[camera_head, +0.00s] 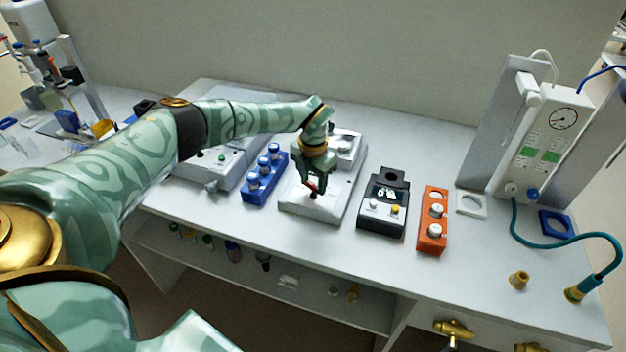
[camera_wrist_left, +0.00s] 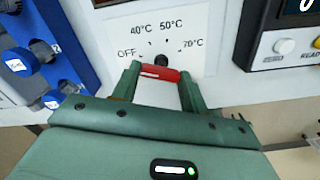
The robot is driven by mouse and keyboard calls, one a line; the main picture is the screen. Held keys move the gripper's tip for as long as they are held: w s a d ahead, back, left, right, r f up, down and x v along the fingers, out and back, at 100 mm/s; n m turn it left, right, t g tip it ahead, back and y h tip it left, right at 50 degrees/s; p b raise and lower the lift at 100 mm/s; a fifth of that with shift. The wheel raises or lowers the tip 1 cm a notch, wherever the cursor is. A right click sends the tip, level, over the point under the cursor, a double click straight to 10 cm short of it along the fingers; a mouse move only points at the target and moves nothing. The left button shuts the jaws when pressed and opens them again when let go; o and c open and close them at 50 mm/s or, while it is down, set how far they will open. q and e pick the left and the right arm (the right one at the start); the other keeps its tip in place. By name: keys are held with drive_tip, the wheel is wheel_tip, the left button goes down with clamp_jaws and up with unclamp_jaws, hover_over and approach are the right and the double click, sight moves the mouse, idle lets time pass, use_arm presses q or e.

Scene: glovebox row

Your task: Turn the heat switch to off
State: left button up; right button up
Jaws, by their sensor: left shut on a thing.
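The heat switch is on the front panel of a white device (camera_head: 332,205). In the left wrist view its dial plate (camera_wrist_left: 185,28) carries the labels OFF at left, 40°C and 50°C at the top and 70°C at right. A black knob hub (camera_wrist_left: 161,60) sits below the labels. A red bar (camera_wrist_left: 158,73) of the switch lies across between the fingertips. My left gripper (camera_head: 312,186) is shut on this red bar; it also shows in the left wrist view (camera_wrist_left: 160,78). I cannot tell which mark the switch points at. My right gripper is not in view.
A blue rack (camera_head: 262,185) with blue-capped vials stands left of the device. A black instrument (camera_head: 383,212) and an orange rack (camera_head: 431,225) with vials stand to the right. Farther right are a white panel unit (camera_head: 545,135) and a teal hose (camera_head: 545,241).

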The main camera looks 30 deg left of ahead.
sight(313, 184)
use_arm(q)
drive_tip(key=o, duration=1)
drive_tip(key=shift+r, duration=0.1)
wheel_tip(313, 184, up, 16)
drive_tip(key=shift+r+p, duration=0.1)
drive_tip(key=shift+p, duration=1.05)
